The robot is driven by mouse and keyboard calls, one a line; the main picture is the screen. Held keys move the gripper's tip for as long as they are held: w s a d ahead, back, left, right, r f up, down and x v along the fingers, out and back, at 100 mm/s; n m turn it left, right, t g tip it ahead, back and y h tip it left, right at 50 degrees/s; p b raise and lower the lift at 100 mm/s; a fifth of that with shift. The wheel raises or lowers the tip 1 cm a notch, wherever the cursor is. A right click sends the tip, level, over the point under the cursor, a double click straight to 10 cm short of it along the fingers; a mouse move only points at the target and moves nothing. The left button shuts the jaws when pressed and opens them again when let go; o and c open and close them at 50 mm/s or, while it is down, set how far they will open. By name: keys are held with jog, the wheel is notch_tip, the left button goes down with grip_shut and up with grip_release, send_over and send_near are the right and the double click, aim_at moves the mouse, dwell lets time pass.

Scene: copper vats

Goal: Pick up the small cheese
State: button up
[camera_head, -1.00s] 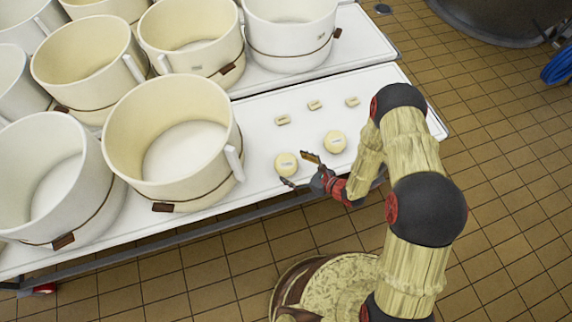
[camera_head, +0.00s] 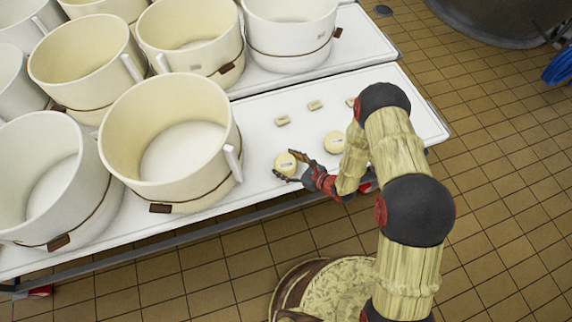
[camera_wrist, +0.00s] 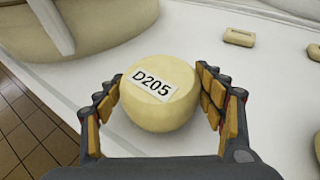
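A round pale-yellow cheese (camera_head: 285,162) sits on the white table near its front edge. In the wrist view this cheese (camera_wrist: 158,95) carries a white label reading D205 and lies between the two fingers. My gripper (camera_head: 287,166) is open around it, one finger on each side. In the wrist view my gripper's fingertips (camera_wrist: 157,82) are close to the cheese's sides; I cannot tell if they touch it. A second round cheese (camera_head: 334,142) sits to the right, behind my wrist. Small oblong pieces (camera_head: 315,105) lie farther back.
A large cream vat (camera_head: 165,185) stands just left of the cheese, with several more vats behind and to the left. The white table (camera_head: 255,125) has clear space behind the cheese. Tiled floor lies beyond the table's front edge.

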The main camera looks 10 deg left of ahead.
aim_at(286, 161)
jog(key=c, duration=1)
jog(key=shift+o, duration=0.2)
jog(key=shift+r, duration=0.1)
jog(key=shift+r+p, duration=0.35)
jog(key=shift+r, duration=0.15)
notch_tip(286, 161, up, 2)
jog(key=shift+w+r+p, duration=0.1)
jog(key=shift+r+p, duration=0.15)
jog(key=shift+p, duration=0.5)
jog(key=d+r, duration=0.1)
jog(key=s+d+r+p, duration=0.1)
jog(key=r, duration=0.1)
jog(key=s+d+r+p, duration=0.1)
jog(key=r, duration=0.1)
jog(key=shift+s+d+r, duration=0.1)
jog(key=shift+s+d, duration=0.05)
jog(key=shift+d, duration=0.25)
jog(key=s+p+v, duration=0.1)
jog(key=p+v, duration=0.2)
jog(key=v, duration=0.7)
jog(key=shift+s+a+r, duration=0.2)
jog(key=shift+s+r, duration=0.05)
